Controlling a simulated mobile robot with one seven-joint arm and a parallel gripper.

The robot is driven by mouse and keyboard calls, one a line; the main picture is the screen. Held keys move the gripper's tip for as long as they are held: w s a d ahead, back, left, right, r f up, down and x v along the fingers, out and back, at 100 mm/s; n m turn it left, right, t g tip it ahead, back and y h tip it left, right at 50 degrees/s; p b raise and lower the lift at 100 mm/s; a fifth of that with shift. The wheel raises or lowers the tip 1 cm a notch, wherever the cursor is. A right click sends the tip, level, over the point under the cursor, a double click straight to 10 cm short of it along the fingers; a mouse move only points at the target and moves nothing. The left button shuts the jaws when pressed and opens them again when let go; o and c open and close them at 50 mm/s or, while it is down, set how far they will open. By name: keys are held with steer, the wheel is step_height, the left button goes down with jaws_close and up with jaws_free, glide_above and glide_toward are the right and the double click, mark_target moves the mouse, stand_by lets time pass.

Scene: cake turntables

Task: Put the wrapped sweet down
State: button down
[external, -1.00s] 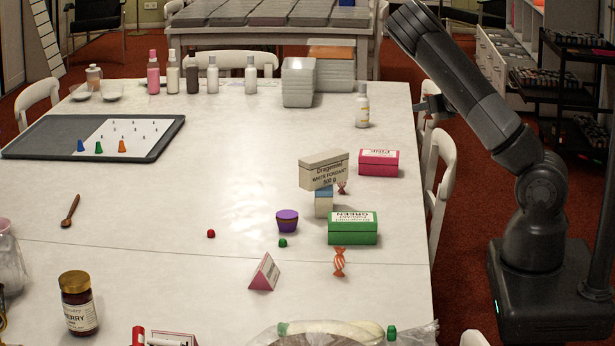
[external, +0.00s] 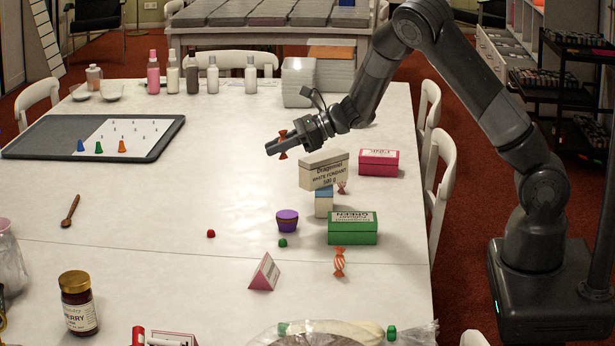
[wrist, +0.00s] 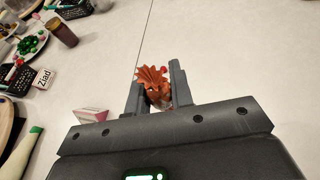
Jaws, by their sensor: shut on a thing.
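My gripper (external: 280,146) is in the air above the white table, to the left of the white fondant box. It is shut on an orange-brown wrapped sweet (external: 283,153), whose ends stick out above and below the fingers. The wrist view shows the sweet (wrist: 152,88) between my two fingers (wrist: 158,92), with its fanned wrapper end towards the camera. Another wrapped sweet, orange and white striped (external: 339,262), lies on the table in front of the green box. A small reddish sweet (external: 342,188) is partly hidden beside the white fondant box.
The white fondant box (external: 323,171) sits on a smaller blue-topped box (external: 323,205). A pink box (external: 379,162), a green box (external: 352,229) and a purple cup (external: 287,221) are near. The table's middle left (external: 150,205) is clear.

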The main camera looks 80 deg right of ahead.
steer(key=w+a+r+n+g+y, duration=0.1)
steer(key=w+a+r+n+y, duration=0.2)
steer(key=a, duration=0.6)
steer(key=w+a+r+n+g+y, duration=0.15)
steer(key=w+a, duration=0.25)
steer(key=a, duration=0.4)
step_height(320, 180, down, 12)
glide_above(205, 278)
step_height(205, 278, down, 7)
steer(key=shift+r, duration=0.1)
steer(key=shift+f+y, duration=0.25)
steer(key=shift+f, duration=1.7)
steer(key=shift+f, duration=0.1)
steer(key=c, duration=1.3)
jaws_free()
